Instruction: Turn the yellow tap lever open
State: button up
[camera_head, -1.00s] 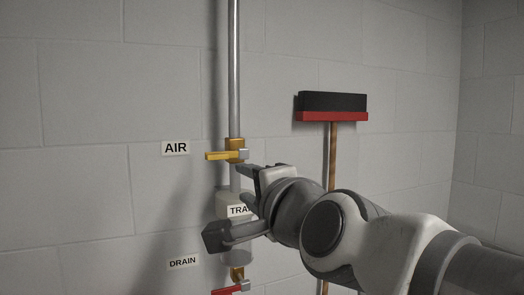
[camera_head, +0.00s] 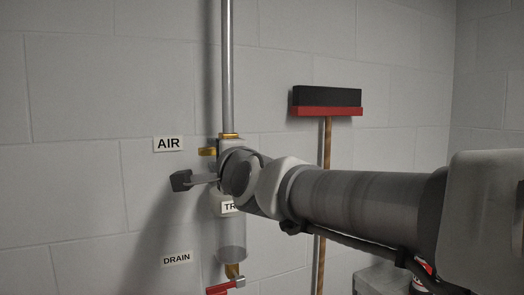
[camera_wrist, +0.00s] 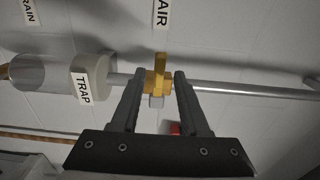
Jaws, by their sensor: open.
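The yellow tap lever (camera_wrist: 160,63) sticks out sideways from the brass valve body (camera_wrist: 157,86), across the metal pipe, toward the AIR label. In the head view only the end of the lever (camera_head: 207,151) shows, pointing left; my wrist hides most of the valve. My gripper (camera_wrist: 159,77) is open in the wrist view. Its two fingers stand on either side of the valve and lever, with gaps visible. A grey block (camera_wrist: 156,102) on the valve sits between the fingers. Whether a finger touches anything cannot be told.
The AIR label (camera_head: 168,144) is left of the valve. Below are the TRAP cylinder (camera_head: 232,252), the DRAIN label (camera_head: 177,258) and a red lever (camera_head: 219,288). A broom (camera_head: 328,112) leans on the wall at right. Left wall is clear.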

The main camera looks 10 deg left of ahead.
jog(key=x, duration=0.6)
jog(key=shift+w+a+b, duration=0.1)
jog(key=shift+w+b, duration=0.15)
jog(key=shift+b, duration=0.05)
grip_shut()
dwell(1.2)
